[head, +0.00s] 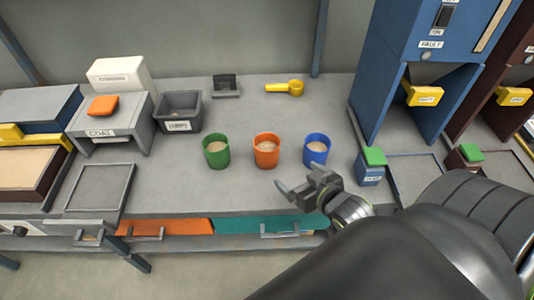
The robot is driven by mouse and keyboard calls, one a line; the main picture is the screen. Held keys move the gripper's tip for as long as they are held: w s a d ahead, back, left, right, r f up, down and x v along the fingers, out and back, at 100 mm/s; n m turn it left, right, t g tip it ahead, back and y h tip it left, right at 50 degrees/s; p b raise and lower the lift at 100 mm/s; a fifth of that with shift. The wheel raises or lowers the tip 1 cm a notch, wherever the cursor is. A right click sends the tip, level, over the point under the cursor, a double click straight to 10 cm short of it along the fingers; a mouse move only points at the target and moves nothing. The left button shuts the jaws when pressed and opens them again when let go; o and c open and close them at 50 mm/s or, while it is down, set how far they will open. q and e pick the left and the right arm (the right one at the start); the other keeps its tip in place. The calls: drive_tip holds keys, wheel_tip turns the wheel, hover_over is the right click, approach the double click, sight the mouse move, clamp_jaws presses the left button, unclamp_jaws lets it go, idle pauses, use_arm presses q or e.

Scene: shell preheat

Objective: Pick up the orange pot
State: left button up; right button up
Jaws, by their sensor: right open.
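The orange pot (266,152) stands upright on the grey bench, with pale material inside. It is between a green pot (216,153) on its left and a blue pot (316,150) on its right. My right gripper (283,189) reaches in from the right, with its fingers pointing left. It is open and empty, and in the picture it sits just below the orange and blue pots, apart from both. My left gripper is not in view.
A grey bin (180,109) and a coal-labelled stand (108,131) are at the left. A yellow scoop (286,88) lies behind the pots. A blue machine (408,60) stands at the right. Orange (165,228) and teal (262,225) drawer fronts line the bench's front edge.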

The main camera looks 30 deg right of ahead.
sight(273, 154)
drive_tip(key=shift+t, duration=0.3)
drive_tip(key=x, duration=1.2)
drive_tip(key=shift+w+a+r+p, duration=0.15)
drive_tip(key=shift+w+r+p, duration=0.05)
drive_tip(key=shift+r+p, duration=0.2)
drive_tip(key=shift+f+x, duration=0.1)
drive_tip(key=shift+x, duration=1.35)
drive_tip(key=shift+f+x, duration=0.15)
drive_tip(key=shift+x, duration=1.25)
drive_tip(key=shift+s, duration=0.15)
drive_tip(key=shift+r, duration=0.1)
drive_tip(key=c, duration=1.4)
